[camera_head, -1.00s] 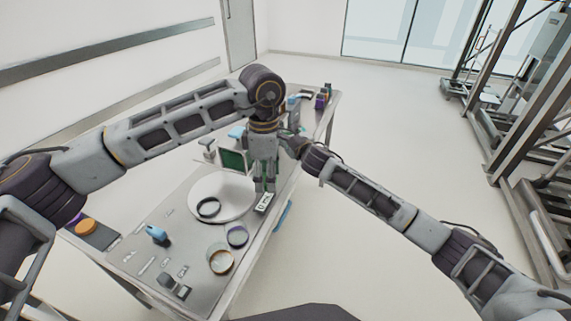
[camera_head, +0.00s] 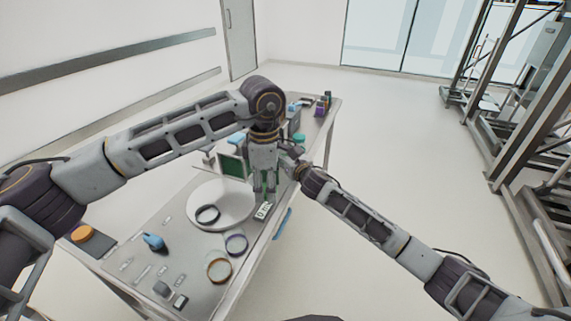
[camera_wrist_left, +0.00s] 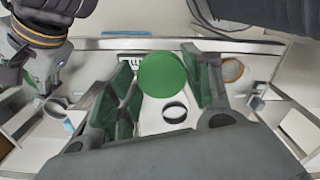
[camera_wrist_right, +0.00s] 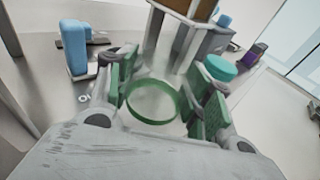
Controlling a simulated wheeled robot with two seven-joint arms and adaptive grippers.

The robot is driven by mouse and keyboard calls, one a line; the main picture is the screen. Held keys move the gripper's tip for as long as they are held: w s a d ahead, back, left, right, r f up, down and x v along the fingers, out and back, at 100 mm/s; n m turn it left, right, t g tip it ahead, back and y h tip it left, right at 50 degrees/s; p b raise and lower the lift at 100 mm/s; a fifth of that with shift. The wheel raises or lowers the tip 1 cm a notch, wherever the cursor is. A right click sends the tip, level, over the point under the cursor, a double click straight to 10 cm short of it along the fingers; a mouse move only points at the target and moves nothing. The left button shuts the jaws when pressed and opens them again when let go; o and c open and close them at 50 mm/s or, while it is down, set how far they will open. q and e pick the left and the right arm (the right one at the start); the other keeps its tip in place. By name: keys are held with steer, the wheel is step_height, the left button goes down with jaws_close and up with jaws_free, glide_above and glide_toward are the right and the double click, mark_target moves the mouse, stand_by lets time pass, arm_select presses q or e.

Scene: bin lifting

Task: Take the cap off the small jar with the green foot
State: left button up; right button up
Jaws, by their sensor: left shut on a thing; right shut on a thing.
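My left gripper (camera_head: 264,193) points down over the table near the white turntable (camera_head: 232,213). In the left wrist view its fingers (camera_wrist_left: 163,85) are shut on a solid green disc (camera_wrist_left: 162,73), which looks like a cap. My right gripper (camera_wrist_right: 157,98) is mostly hidden behind the left wrist in the head view. In the right wrist view it is shut on a clear piece with a green ring (camera_wrist_right: 135,117), which looks like the small jar with its green foot. Whether the disc and the jar touch cannot be told.
A black-ringed piece (camera_head: 207,214) sits on the turntable. Purple-ringed (camera_head: 236,245) and orange-ringed (camera_head: 219,271) pieces stand at the table's near right. An orange disc (camera_head: 83,233) lies on a dark pad at the left. A blue object (camera_head: 154,241) and a teal-topped item (camera_wrist_right: 220,67) also stand here.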

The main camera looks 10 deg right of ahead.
steer(key=shift+f+b, duration=0.4)
steer(key=shift+f, duration=1.45)
steer(key=shift+f, duration=0.1)
steer(key=o, duration=1.6)
steer(key=shift+s, duration=0.1)
steer(key=v, duration=1.2)
steer(key=shift+p, duration=0.4)
